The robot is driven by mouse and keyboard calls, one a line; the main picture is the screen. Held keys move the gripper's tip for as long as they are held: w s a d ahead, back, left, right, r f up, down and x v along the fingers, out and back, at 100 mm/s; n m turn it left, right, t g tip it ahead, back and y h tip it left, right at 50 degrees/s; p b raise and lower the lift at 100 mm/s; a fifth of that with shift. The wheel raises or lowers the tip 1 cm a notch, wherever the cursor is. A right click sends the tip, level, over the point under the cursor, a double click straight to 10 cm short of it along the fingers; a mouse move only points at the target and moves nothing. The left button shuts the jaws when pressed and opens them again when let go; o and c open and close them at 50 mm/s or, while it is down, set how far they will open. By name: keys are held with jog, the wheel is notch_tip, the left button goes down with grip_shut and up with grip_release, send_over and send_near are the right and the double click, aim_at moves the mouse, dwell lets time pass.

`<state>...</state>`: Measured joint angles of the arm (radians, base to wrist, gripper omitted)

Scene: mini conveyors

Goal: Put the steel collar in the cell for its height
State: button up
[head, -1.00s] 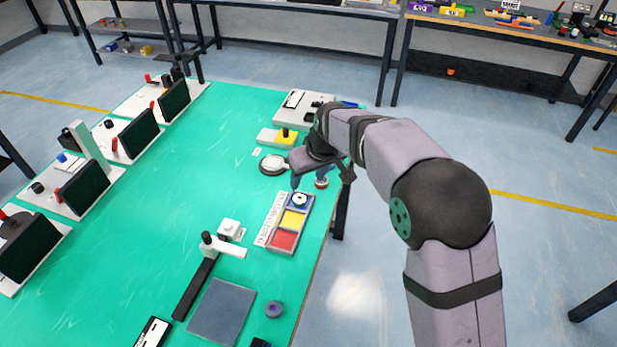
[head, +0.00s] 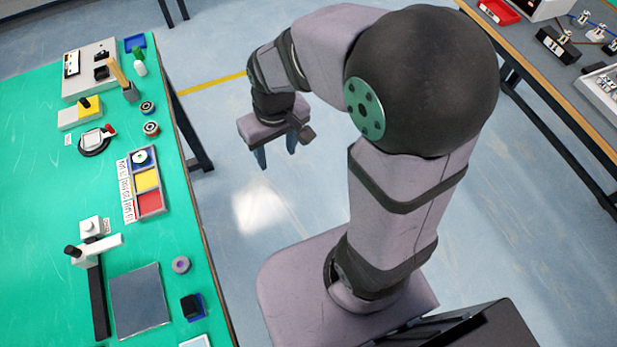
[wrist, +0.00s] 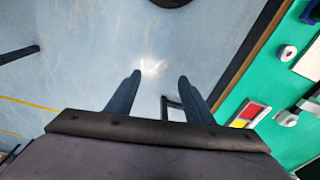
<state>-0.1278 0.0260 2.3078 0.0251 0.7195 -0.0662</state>
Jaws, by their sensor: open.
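A pale, steel-looking ring with a dark centre (head: 141,158) lies in the blue cell of a three-cell tray (head: 163,209). The tray's other two cells, yellow and red, look empty. A grey-purple ring (head: 181,265) lies apart on the green table, near its right edge; it also shows in the wrist view (wrist: 288,53). My gripper (head: 276,152) is open and empty, over the floor to the right of the table and clear of the tray. In the wrist view, the two fingers (wrist: 160,76) stand apart with nothing between them, and the tray's blue cell is not seen.
A labelled white strip (head: 126,192) lies along the tray's left side. A white-armed gauge (head: 98,246) and a grey plate (head: 140,300) are nearer. A round dial device (head: 95,141) and two small reels (head: 151,128) lie beyond the tray.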

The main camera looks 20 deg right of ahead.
jog(key=s+d+f+m+g, duration=0.1)
jog(key=s+d, duration=0.3)
jog(key=s, duration=0.4)
jog(key=shift+s+d+f+m, duration=0.2)
jog(key=shift+s+f+m, duration=0.1)
jog(key=shift+f+m, duration=0.2)
notch_tip(320, 180, down, 14)
jog(key=b, duration=1.4)
jog(key=shift+f, duration=0.2)
